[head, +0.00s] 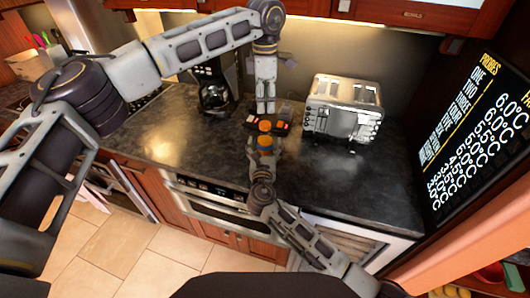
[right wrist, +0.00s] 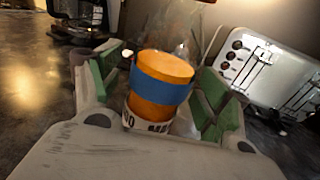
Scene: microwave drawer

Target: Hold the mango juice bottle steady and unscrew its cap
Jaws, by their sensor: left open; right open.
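The mango juice bottle stands upright on the dark counter, with its orange cap (head: 264,126) facing up. In the right wrist view the orange top (right wrist: 165,68), a blue band (right wrist: 160,86) and a white label with dark letters (right wrist: 146,126) show; the lower bottle is hidden. My right gripper (head: 264,143) is low at the bottle's near side, open, with its green-padded fingers on either side of it. My left gripper (head: 266,122) points down from above, open, with its fingers to the left and right of the cap. I cannot tell whether any finger touches the bottle.
A silver toaster (head: 343,107) stands to the right of the bottle, close to my grippers. A coffee maker (head: 214,92) stands at the back left. The counter (head: 185,135) is clear to the left and front right. An oven (head: 215,205) sits below the counter edge.

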